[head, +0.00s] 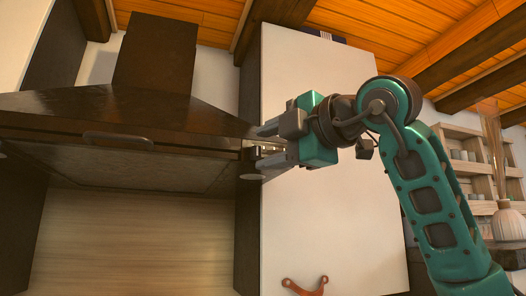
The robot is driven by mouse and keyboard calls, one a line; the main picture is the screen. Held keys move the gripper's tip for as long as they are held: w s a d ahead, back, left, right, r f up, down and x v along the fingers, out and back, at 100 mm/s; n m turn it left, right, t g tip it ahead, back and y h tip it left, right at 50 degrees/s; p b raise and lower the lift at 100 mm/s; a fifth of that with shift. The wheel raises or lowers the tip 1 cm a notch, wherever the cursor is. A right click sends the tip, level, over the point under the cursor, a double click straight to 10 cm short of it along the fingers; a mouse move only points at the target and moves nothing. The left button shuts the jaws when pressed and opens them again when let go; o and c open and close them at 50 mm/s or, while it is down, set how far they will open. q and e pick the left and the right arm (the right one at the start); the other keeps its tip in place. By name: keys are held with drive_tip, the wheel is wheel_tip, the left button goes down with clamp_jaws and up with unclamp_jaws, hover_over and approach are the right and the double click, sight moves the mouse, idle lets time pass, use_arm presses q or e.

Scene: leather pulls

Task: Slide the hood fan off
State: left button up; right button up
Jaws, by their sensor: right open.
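The dark range hood (110,115) fills the upper left of the head view, with its chimney rising to the ceiling. A curved handle (118,139) sits on its front edge. At the hood's right end is a small dark and light control piece (250,155). My right gripper (262,150) is open, its two fingers pointing left around the hood's right end, one above and one below the control piece. Whether the fingers touch it cannot be told. My left gripper is not in view.
A tall white cabinet (335,215) with a leather pull (305,287) stands behind my right arm. Wooden shelves (468,150) with jars and a large vase (508,222) are at the far right. A light wood panel (140,240) lies below the hood.

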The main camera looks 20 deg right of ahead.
drive_tip(key=b+v, duration=0.2)
drive_tip(key=v, duration=0.8)
drive_tip(key=shift+s+d, duration=0.2)
drive_tip(key=shift+s, duration=0.15)
